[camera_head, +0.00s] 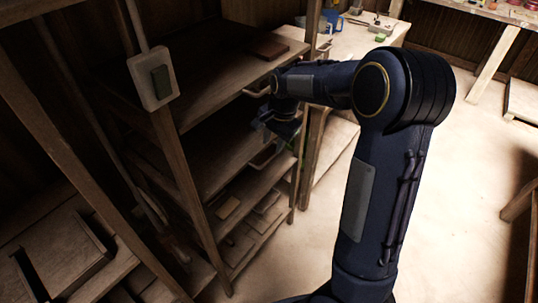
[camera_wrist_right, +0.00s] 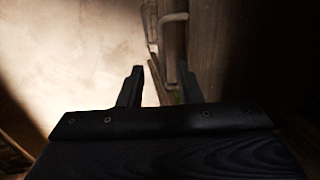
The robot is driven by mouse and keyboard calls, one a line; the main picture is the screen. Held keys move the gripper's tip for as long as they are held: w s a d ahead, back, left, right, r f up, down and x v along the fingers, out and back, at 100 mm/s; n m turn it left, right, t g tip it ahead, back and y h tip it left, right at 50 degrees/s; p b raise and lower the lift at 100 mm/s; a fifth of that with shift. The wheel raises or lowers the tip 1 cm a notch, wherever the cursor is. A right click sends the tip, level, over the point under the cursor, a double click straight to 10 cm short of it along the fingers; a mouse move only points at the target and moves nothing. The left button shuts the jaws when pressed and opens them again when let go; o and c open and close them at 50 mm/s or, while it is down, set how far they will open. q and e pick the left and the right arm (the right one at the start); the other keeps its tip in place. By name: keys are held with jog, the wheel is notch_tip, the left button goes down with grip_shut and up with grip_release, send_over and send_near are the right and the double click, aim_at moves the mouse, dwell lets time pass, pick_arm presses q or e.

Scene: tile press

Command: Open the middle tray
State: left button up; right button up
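A wooden rack holds stacked trays; the top tray (camera_head: 225,62) has a pale handle (camera_head: 256,92) on its front edge. The tray level below it (camera_head: 215,145) is dark, and its front is partly hidden by my right arm. A lower handle (camera_head: 263,158) shows just beneath my gripper. My right gripper (camera_head: 284,130) is at the rack's front, between these two handles. In the right wrist view its two fingers (camera_wrist_right: 158,88) are spread, with nothing seen between them. Handles on the tray fronts (camera_wrist_right: 173,17) lie ahead of the fingertips. My left gripper is not in view.
A reddish-brown tile (camera_head: 271,49) lies on the top tray. A light switch box (camera_head: 157,82) is on the left post. Lower shelves hold small tiles (camera_head: 228,208). A workbench (camera_head: 350,40) stands behind the rack. Pale floor (camera_head: 475,170) is open at right.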

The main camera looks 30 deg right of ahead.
aim_at(268, 160)
jog(key=f, duration=0.2)
jog(key=w+f, duration=0.1)
jog(key=f, duration=0.4)
jog(key=shift+w+a+f, duration=0.25)
jog(key=shift+a, duration=0.1)
grip_shut()
